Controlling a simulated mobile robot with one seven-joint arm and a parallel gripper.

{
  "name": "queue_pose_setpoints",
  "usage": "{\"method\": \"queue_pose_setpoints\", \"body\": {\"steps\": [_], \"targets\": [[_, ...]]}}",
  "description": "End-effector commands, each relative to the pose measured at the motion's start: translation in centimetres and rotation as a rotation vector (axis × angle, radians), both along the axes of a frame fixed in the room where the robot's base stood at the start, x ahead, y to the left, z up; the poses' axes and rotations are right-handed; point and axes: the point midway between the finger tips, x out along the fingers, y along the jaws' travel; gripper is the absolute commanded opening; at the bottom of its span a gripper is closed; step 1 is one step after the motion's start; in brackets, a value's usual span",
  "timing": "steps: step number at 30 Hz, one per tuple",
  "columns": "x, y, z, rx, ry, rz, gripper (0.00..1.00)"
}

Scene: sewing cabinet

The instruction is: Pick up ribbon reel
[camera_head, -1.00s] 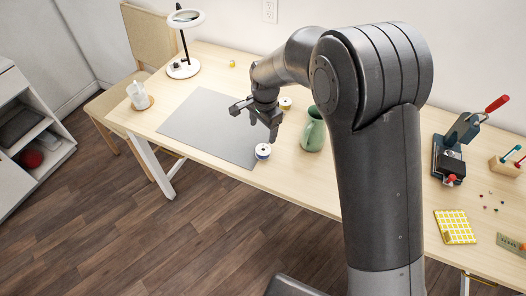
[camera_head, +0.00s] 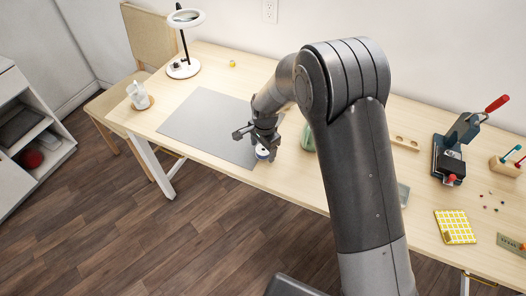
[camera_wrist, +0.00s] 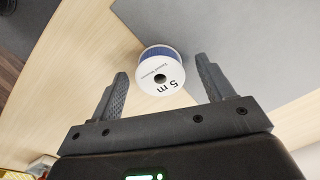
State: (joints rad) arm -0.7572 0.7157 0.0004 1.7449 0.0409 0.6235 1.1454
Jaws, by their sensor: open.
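The ribbon reel (camera_wrist: 160,72) is a short white spool wound with dark blue ribbon, its white face marked "5 m". In the wrist view it stands just beyond my open fingertips, roughly centred between them. It is by the front edge of the grey mat. In the head view the reel (camera_head: 262,153) is partly hidden by my gripper. My gripper (camera_wrist: 163,82) is open and empty, with one finger on each side of the gap. In the head view my gripper (camera_head: 258,143) is over the mat's right front part, close to the reel.
The grey mat (camera_head: 200,122) lies flat on the wooden table (camera_head: 290,188). A green jug (camera_head: 308,138) stands to the right, mostly hidden by my arm. A ring lamp (camera_head: 183,68) and a small white item (camera_head: 137,92) stand left. A press (camera_head: 452,153) stands far right.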

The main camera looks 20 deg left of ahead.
Motion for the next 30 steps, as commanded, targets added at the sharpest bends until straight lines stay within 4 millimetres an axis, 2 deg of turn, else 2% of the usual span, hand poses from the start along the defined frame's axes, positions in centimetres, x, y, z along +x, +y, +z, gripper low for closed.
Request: {"method": "queue_pose_setpoints", "body": {"steps": [2,19,26,30], "targets": [[0.0,0.0,0.0,0.0,0.0,0.0,0.72],[0.0,0.0,0.1,0.0,0.0,0.0,0.26],[0.0,0.0,0.2,0.0,0.0,0.0,0.26],[0.0,0.1,1.7,0.001,-0.002,0.0,0.26]]}}
